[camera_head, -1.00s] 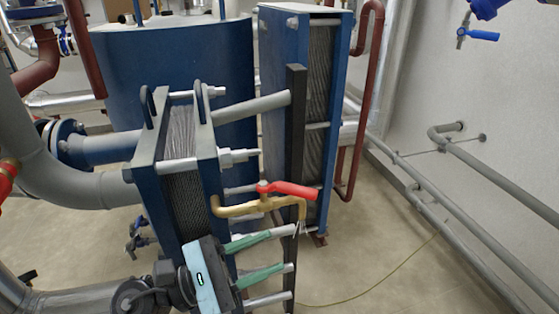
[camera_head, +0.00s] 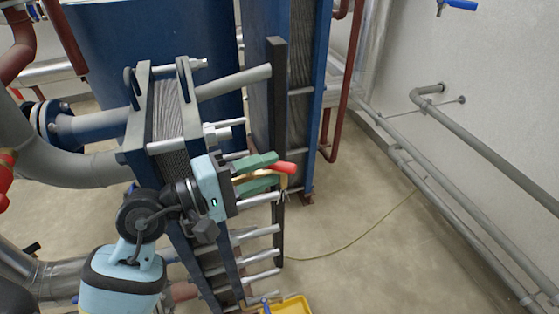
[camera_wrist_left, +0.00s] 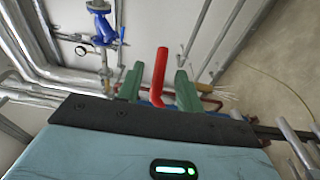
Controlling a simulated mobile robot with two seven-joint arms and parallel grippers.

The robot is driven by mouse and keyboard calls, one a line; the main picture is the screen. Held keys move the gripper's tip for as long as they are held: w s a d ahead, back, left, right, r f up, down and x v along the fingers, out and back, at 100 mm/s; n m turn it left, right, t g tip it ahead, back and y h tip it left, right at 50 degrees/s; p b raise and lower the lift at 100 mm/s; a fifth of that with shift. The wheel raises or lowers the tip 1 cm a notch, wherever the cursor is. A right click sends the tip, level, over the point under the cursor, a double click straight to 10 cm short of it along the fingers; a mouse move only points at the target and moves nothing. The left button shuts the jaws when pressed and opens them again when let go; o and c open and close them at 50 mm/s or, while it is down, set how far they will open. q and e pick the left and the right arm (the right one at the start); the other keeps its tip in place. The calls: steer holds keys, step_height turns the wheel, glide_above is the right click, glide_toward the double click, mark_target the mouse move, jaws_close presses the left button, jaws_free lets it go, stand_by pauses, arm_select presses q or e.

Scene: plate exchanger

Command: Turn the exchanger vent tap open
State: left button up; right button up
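The vent tap's red lever (camera_head: 286,167) sticks out to the right at the front of the blue plate exchanger (camera_head: 187,180). Only a little of its brass pipe (camera_head: 283,182) shows; the rest is hidden behind my gripper. My left gripper (camera_head: 268,171) is at the tap, with one green finger above the lever and one below. In the left wrist view the red lever (camera_wrist_left: 160,75) stands between the two green fingers (camera_wrist_left: 158,90), with gaps visible on both sides. The gripper is open. My right gripper is not in view.
Long metal tie rods (camera_head: 255,234) run below the tap, beside a dark upright bar (camera_head: 278,120). A second blue exchanger (camera_head: 255,75) stands behind. A yellow container (camera_head: 296,306) is at the bottom edge. The floor to the right (camera_head: 370,240) is mostly clear, with a thin yellow cable.

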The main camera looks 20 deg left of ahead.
mark_target(272, 170)
arm_select(q)
steer(key=shift+x, duration=1.75)
jaws_close()
